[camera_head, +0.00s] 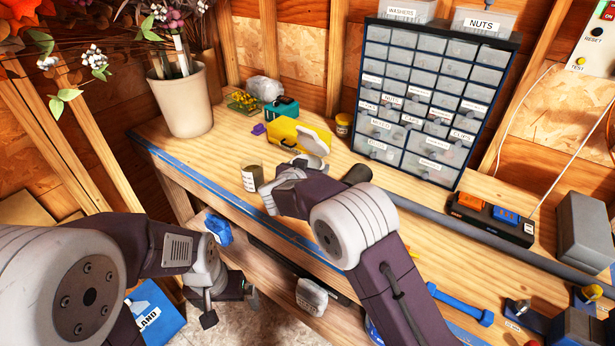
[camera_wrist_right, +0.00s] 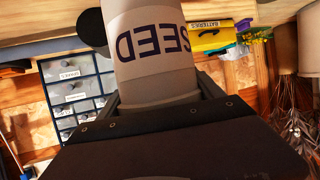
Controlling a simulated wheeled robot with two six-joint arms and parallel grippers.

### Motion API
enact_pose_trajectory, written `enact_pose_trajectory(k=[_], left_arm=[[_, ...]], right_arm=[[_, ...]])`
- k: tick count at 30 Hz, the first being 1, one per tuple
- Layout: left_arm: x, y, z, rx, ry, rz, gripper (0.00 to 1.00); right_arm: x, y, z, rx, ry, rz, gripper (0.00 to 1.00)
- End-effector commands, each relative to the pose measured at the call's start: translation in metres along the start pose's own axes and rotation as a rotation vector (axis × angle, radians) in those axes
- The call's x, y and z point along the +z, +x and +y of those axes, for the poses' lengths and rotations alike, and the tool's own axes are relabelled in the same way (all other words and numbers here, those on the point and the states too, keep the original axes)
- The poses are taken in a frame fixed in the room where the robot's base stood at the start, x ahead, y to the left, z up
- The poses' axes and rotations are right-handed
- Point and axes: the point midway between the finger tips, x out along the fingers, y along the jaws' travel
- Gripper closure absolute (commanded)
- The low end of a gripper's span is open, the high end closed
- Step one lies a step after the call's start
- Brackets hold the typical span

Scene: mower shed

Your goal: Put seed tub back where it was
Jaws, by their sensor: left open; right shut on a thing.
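In the head view my right gripper (camera_head: 293,172) is over the workbench (camera_head: 225,135). A pale rounded piece (camera_head: 314,140) beyond it seems to be the tub's top; the rest is hidden by my gripper. I cannot tell whether the tub touches the bench. My left gripper (camera_head: 228,298) is open and empty, low in front of the bench.
A yellow batteries box (camera_head: 285,132) stands just behind the right gripper. A dark labelled tin (camera_head: 251,178) is left of it, a black round thing (camera_head: 357,174) right. The drawer cabinet (camera_head: 425,100) stands at the back. A potted plant (camera_head: 183,100) is at the left end.

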Motion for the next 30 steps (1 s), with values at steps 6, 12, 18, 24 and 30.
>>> enact_pose_trajectory(k=[6,12,18,24,30], left_arm=[[0.0,-0.002,0.0,0.0,0.0,0.0,0.0],[0.0,0.0,0.0,0.0,0.0,0.0,0.0],[0.0,-0.001,0.0,0.0,0.0,0.0,0.0],[0.0,0.0,0.0,0.0,0.0,0.0,0.0],[0.0,0.0,0.0,0.0,0.0,0.0,0.0]], right_arm=[[0.004,0.007,-0.008,0.0,0.001,0.001,0.97],[0.033,0.019,-0.008,0.001,-0.003,-0.002,0.97],[0.04,0.022,-0.008,-0.001,0.001,0.001,0.97],[0.042,0.023,-0.008,0.0,0.001,0.0,0.97],[0.043,0.023,-0.008,0.0,0.001,0.0,0.03]])
